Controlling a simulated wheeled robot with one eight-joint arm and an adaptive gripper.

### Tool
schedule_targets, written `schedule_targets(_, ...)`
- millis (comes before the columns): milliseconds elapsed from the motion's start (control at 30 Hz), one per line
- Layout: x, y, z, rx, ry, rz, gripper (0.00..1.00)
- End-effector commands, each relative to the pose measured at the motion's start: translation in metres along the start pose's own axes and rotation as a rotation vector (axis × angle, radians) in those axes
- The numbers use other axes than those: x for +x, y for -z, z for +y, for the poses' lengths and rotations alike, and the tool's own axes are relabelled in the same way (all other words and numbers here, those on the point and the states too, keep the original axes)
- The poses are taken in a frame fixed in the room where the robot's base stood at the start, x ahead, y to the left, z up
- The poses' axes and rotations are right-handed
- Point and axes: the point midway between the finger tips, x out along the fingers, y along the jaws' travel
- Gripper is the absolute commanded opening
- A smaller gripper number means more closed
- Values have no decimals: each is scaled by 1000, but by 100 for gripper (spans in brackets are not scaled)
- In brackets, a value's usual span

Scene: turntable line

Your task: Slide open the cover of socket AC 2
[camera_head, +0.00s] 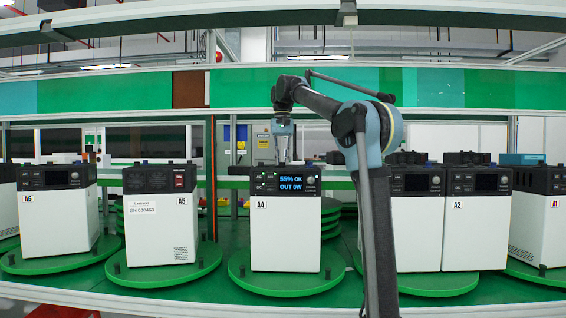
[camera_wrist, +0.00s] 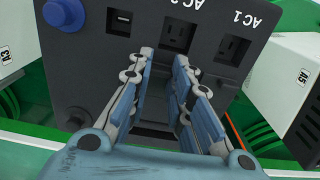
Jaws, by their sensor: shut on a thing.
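The wrist view shows the dark socket panel of a power unit. Socket AC 2 (camera_wrist: 178,33) is at top centre with its slots visible; its label is upside down and partly cut off. Socket AC 1 (camera_wrist: 233,48) is to its right, slots also visible. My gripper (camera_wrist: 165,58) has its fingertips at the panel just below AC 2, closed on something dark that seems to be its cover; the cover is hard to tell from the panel. In the head view my gripper (camera_head: 284,158) points down behind unit A4 (camera_head: 285,228), which hides the fingertips.
A blue round knob (camera_wrist: 63,13) and a small port (camera_wrist: 122,17) are on the same panel. Unit A5 (camera_head: 160,225) stands left of A4 and unit A2 (camera_head: 476,230) farther right, on green turntables. A green shelf band (camera_head: 140,91) runs above.

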Motion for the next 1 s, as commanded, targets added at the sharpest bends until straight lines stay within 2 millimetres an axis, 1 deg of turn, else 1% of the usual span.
schedule_targets(33,-1,3,0,1,1,4,0)
schedule_targets(300,0,4,0,1,1,7,0)
schedule_targets(333,0,4,0,1,1,7,26)
schedule_targets(400,0,4,0,1,1,6,40)
schedule_targets(767,-1,3,0,1,1,4,40)
schedule_targets(867,-6,3,0,1,1,4,40)
schedule_targets(1000,-22,4,0,1,1,4,40)
